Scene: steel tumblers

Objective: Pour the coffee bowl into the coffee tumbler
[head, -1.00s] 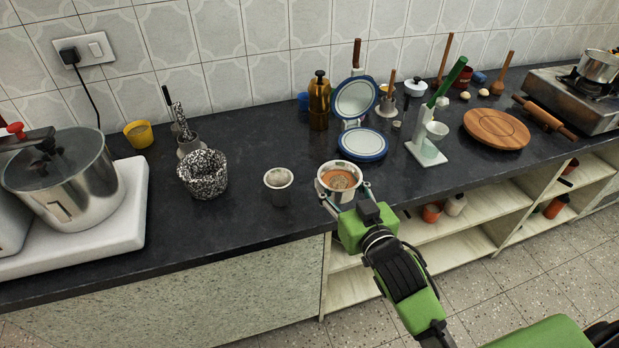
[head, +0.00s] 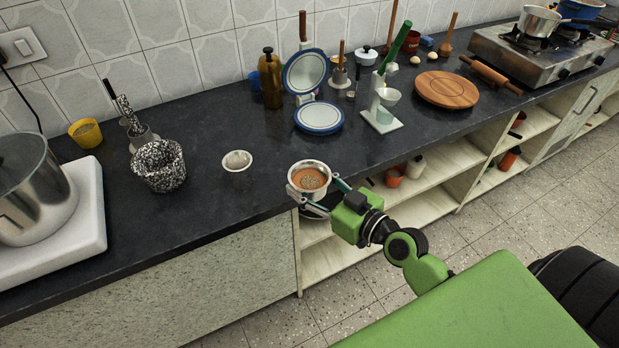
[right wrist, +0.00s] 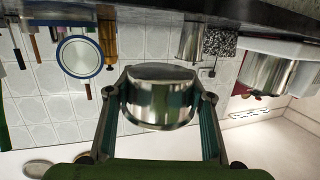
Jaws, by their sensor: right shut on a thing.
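The coffee bowl (head: 309,178) is a small steel bowl with brown coffee in it, upright at the counter's front edge. My right gripper (head: 315,192) is shut on it, with a finger at each side. In the right wrist view, which is upside down, the steel bowl (right wrist: 160,98) sits between the fingers and seems held clear of the counter. The coffee tumbler (head: 237,164) is a steel cup standing upright on the counter, left of the bowl and apart from it. It also shows in the right wrist view (right wrist: 190,40). My left gripper is not in view.
A speckled basket (head: 160,167) stands left of the tumbler. A blue-rimmed waffle-iron-like device (head: 318,117) and a white-green stand (head: 383,122) are behind the bowl. A large steel pot (head: 35,185) is far left. The counter between tumbler and bowl is clear.

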